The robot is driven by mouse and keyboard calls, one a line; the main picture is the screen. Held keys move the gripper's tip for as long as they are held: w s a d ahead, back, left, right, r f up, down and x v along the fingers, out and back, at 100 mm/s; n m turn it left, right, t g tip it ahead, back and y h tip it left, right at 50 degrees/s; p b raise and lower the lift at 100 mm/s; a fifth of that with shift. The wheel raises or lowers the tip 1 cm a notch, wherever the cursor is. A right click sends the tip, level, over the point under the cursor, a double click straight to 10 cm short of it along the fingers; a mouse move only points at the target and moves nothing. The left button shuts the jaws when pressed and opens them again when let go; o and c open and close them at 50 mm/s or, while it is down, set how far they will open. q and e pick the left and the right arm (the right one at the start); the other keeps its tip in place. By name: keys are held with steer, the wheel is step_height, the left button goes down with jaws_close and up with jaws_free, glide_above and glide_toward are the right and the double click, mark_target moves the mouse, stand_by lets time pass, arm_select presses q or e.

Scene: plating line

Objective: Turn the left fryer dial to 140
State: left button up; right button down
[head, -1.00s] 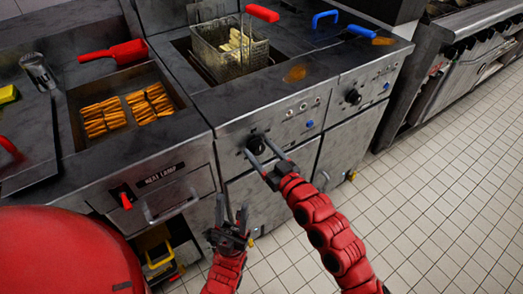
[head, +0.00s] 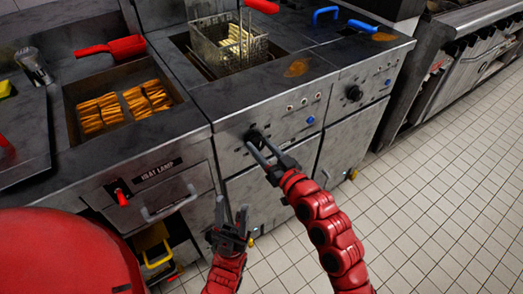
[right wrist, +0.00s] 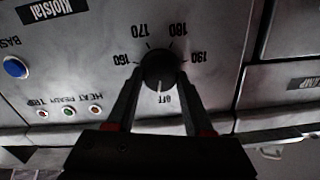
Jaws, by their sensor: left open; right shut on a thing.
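The left fryer dial (head: 255,135) is a black round knob on the steel front panel. In the right wrist view the dial (right wrist: 160,70) is seen upside down, with 160, 170, 180, 190 and OFF printed around it. Its pale mark points toward OFF. I cannot make out a 140 label. My right gripper (head: 256,142) is shut on the dial, one finger on each side; the fingers also show in the right wrist view (right wrist: 160,88). My left gripper (head: 231,206) is open and empty, low in front of the cabinet doors.
A second dial (head: 354,93) is on the panel to the right. A fry basket (head: 228,42) hangs over the left fryer well. The heat lamp station (head: 140,185) with a red switch (head: 121,198) stands left of the fryer. Tiled floor (head: 430,200) is clear on the right.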

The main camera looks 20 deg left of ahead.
steer(key=shift+w+r+m, duration=0.1)
steer(key=shift+r+m, duration=0.05)
steer(key=shift+m, duration=0.85)
steer(key=m, duration=0.2)
steer(key=shift+d+r+m, duration=0.1)
steer(key=shift+m, duration=0.2)
steer(key=m+p, duration=0.1)
steer(key=m, duration=0.3)
steer(key=shift+m+p, duration=0.35)
steer(key=shift+m, duration=0.05)
steer(key=shift+f, duration=0.2)
steer(key=c, duration=0.5)
jaws_free()
steer(key=shift+o, duration=1.1)
steer(key=shift+w+f, duration=0.1)
steer(key=shift+f, duration=0.05)
